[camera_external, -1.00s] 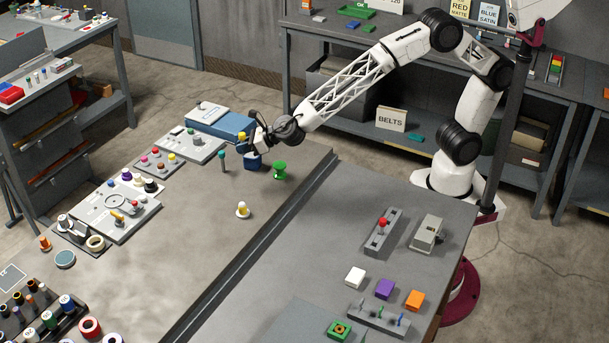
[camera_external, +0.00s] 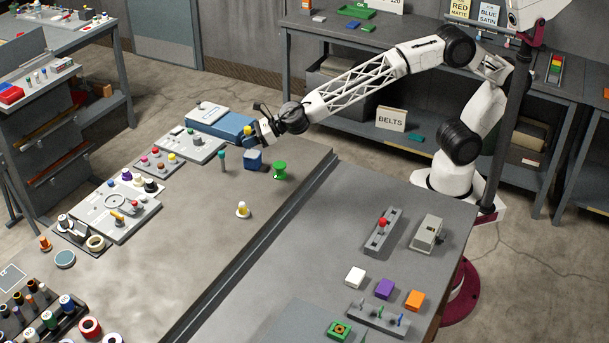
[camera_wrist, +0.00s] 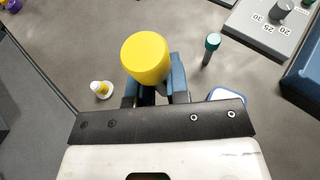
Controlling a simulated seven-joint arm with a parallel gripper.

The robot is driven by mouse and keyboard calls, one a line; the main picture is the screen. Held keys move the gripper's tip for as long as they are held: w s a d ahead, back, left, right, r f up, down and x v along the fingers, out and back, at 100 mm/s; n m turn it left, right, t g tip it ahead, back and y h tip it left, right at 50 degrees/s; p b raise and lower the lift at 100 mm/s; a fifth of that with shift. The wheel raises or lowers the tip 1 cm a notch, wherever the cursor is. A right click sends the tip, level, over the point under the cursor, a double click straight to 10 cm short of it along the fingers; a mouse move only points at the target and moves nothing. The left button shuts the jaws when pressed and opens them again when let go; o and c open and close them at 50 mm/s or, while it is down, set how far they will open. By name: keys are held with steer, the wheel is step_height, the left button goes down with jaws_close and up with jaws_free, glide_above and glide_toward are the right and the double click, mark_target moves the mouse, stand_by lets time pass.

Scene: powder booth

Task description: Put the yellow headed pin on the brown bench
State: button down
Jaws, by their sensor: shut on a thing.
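The yellow headed pin (camera_external: 248,130) is in my gripper (camera_external: 255,137), above the far part of the brown bench (camera_external: 205,225). In the wrist view its large round yellow head (camera_wrist: 146,57) sits in front of the fingers (camera_wrist: 153,92). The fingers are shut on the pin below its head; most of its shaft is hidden.
A teal headed pin (camera_external: 222,160) and a green spool (camera_external: 280,170) stand close by the blue block. A small white and yellow piece (camera_external: 242,209) stands nearer. A blue case (camera_external: 222,125) and grey panels line the left edge. The bench's middle and near right are bare.

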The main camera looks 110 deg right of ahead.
mark_target(248, 128)
steer(key=shift+s+a+r+n+y, duration=0.1)
steer(key=shift+s+r+n+y, duration=0.1)
steer(key=shift+s+n+y, duration=0.15)
stand_by(0.4)
steer(key=shift+r, duration=0.2)
stand_by(0.6)
steer(key=shift+r, duration=2.35)
steer(key=s+a+f+n+g+y, duration=0.15)
steer(key=s+a+n+y, duration=0.35)
steer(key=a, duration=0.7)
steer(key=s+a+n+g+y, duration=0.2)
steer(key=s+a+n+y, duration=0.15)
steer(key=s+a, duration=0.55)
steer(key=s+a+n+g+y, duration=0.5)
steer(key=s+a+n+g, duration=0.1)
steer(key=s+a, duration=0.8)
step_height(248, 128, down, 13)
steer(key=a, duration=0.1)
steer(key=shift+w+f, duration=0.15)
steer(key=shift+w, duration=0.3)
steer(key=shift+f+g, duration=0.15)
steer(key=shift+g, duration=0.1)
steer(key=shift+f, duration=2.75)
